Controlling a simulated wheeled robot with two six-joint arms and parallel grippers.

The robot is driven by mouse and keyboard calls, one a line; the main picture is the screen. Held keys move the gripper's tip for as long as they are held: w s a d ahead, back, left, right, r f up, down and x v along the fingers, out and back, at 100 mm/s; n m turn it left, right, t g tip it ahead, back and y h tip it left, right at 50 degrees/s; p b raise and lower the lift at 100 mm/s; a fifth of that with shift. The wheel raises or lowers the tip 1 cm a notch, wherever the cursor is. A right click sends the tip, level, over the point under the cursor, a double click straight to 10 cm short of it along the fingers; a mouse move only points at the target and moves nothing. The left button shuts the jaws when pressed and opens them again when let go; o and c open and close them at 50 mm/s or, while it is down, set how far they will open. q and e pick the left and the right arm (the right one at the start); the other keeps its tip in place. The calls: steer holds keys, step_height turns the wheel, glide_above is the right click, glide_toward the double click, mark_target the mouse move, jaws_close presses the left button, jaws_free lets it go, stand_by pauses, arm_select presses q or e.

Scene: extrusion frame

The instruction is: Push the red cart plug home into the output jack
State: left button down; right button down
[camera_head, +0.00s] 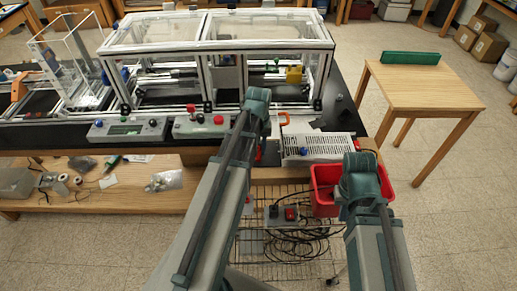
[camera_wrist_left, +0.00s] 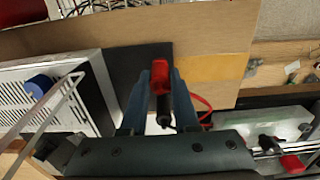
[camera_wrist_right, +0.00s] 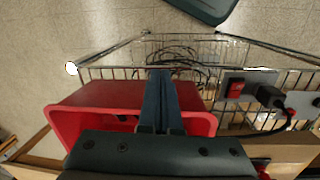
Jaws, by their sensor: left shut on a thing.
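The red plug (camera_wrist_left: 160,76) is between the two fingers of my left gripper (camera_wrist_left: 158,92) in the left wrist view, with a dark part below it. My left gripper is shut on it, above the bench edge. A perforated power supply box (camera_head: 318,146) with a blue knob stands just right of it in the head view; its side also shows in the left wrist view (camera_wrist_left: 88,62). I cannot make out the output jack. My right gripper (camera_wrist_right: 160,80) has its fingers together, looks empty, and is over the red bin (camera_wrist_right: 95,98).
A wire cart (camera_wrist_right: 190,64) with coiled black cables and a power strip (camera_head: 280,214) is below the bench edge. A wooden table (camera_head: 425,85) is at the right.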

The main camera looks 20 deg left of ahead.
mark_target(258, 149)
arm_select(q)
steer(key=shift+f+b, duration=0.3)
stand_by(0.5)
steer(key=c, duration=0.6)
jaws_free()
steer(key=shift+r, duration=0.2)
step_height(258, 149, up, 14)
steer(key=p, duration=1.4)
steer(key=shift+f, duration=0.25)
steer(key=shift+f, duration=0.1)
